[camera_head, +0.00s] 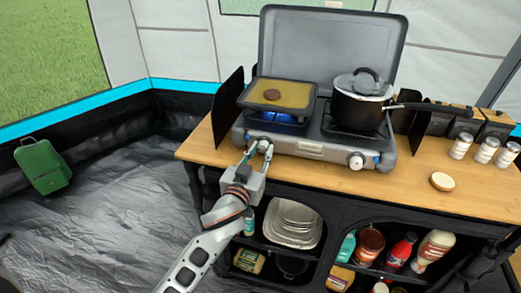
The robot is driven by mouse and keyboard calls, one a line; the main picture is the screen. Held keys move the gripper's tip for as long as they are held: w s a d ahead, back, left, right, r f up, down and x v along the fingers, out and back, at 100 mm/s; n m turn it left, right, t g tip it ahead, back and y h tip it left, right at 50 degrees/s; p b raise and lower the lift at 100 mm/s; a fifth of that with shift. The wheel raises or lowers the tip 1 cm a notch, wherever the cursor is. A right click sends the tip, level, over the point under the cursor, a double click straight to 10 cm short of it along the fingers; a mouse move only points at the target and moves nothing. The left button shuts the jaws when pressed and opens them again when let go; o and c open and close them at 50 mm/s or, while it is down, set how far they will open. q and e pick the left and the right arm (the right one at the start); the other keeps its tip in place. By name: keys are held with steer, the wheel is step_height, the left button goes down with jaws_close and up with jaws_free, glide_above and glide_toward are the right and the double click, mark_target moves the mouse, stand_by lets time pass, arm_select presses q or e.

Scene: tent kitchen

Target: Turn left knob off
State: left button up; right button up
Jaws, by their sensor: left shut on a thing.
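The grey camping stove (318,146) stands on the wooden counter with its lid raised. My left gripper (257,148) reaches up from below to the stove's front left and is shut on the left knob (266,142), which its fingers partly hide. I cannot tell the knob's angle. A blue flame (279,116) shows under the griddle pan (283,93) on the left burner. The right knob (356,160) is uncovered on the front panel. My right gripper is not in view.
A black lidded pot (360,101) sits on the right burner, its handle pointing right. Shelves below hold plates (294,222) and bottles. A green case (43,166) is on the floor at left.

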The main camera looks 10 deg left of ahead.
arm_select(q)
steer(key=shift+r+m+p, duration=0.3)
steer(key=shift+m+p, duration=0.35)
steer(key=shift+m, duration=0.25)
steer(key=shift+m+p, duration=0.65)
steer(key=shift+m, duration=0.25)
steer(key=m+p, duration=0.3)
steer(key=m, duration=0.3)
steer(key=shift+a+y, duration=0.1)
steer(key=shift+y, duration=0.2)
steer(key=m+p, duration=0.1)
steer(key=m, duration=0.2)
steer(key=shift+m+p, duration=0.3)
steer(key=shift+p, duration=0.05)
steer(key=m+p, duration=0.1)
steer(key=m, duration=0.2)
steer(key=shift+m+y+p, duration=0.3)
steer(key=shift+m, duration=1.2)
